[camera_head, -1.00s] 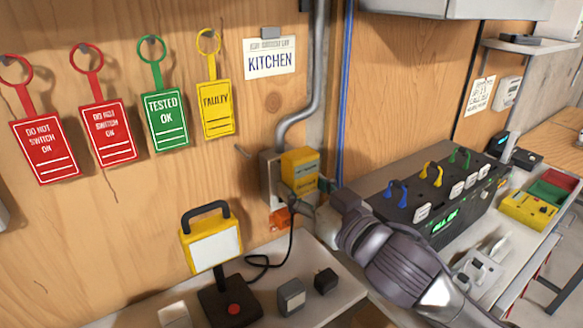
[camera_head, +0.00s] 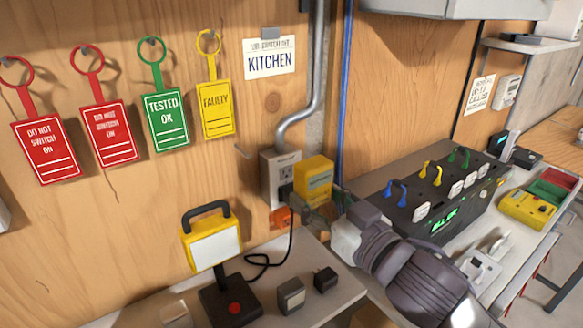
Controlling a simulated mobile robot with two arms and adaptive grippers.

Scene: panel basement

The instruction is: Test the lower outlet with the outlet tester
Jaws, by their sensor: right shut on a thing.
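The grey outlet box (camera_head: 279,172) is on the wooden wall below the KITCHEN sign. Its upper socket shows; a dark shape, perhaps a plug, covers the lower socket area. The yellow outlet tester (camera_head: 315,178) is just right of the outlet, apart from its face as far as I can tell. My right gripper (camera_head: 312,210) is shut on the tester from below; the fingertips are small and partly hidden. My left gripper is not in view.
An orange piece (camera_head: 281,218) is below the outlet. A black test unit (camera_head: 435,205) is at right. Tags hang on the wall.

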